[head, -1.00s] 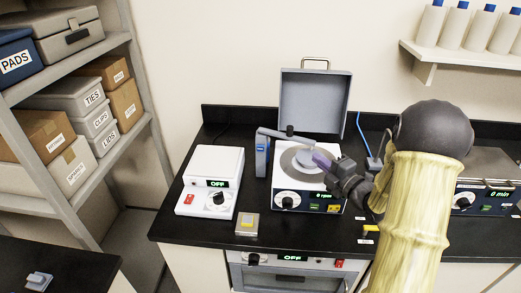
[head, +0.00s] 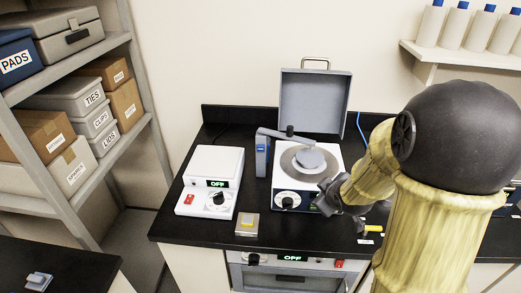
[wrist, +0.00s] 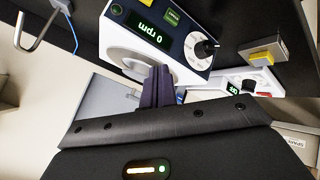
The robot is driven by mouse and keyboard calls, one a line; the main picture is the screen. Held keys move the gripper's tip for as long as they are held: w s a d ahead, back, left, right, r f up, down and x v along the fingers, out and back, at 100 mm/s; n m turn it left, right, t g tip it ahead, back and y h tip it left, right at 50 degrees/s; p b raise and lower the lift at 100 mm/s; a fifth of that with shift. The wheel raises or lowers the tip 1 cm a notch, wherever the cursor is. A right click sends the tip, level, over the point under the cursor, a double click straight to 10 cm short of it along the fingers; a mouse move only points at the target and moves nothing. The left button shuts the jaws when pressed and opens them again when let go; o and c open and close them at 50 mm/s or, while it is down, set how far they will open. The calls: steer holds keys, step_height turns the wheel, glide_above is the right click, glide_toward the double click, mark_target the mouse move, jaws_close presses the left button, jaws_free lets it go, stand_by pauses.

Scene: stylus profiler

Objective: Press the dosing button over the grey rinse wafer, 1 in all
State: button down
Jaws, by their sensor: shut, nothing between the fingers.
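The profiler-like machine (head: 335,178) stands on the black bench with its grey lid open. A light grey disc, likely the rinse wafer (head: 311,160), lies on its darker round plate (head: 291,164). A swing arm (head: 275,134) on a grey post reaches over the plate's edge. A dark knob (head: 290,131) tops the arm, and a blue patch (head: 261,147) is on the post; I cannot tell which is the dosing button. My gripper (wrist: 158,86) shows purple fingers, shut and empty, in front of the machine in the wrist view.
A white box reading OFF (head: 212,177) stands left of the machine. A small grey block with a yellow top (head: 247,222) lies in front of it. The open lid (head: 314,100) rises behind the plate. My arm covers the bench's right side.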

steer(key=s+a+m+g, duration=0.2)
steer(key=s+m+g, duration=0.1)
steer(key=s, duration=0.5)
steer(key=s+a+f+m+g, duration=0.1)
steer(key=s+a+m+g, duration=0.1)
steer(key=s+m, duration=0.3)
steer(key=s+g, duration=0.1)
steer(key=s, duration=0.1)
steer(key=shift+s+a+f+m, duration=0.2)
steer(key=shift+s+a+m, duration=0.05)
steer(key=shift+s+m, duration=0.1)
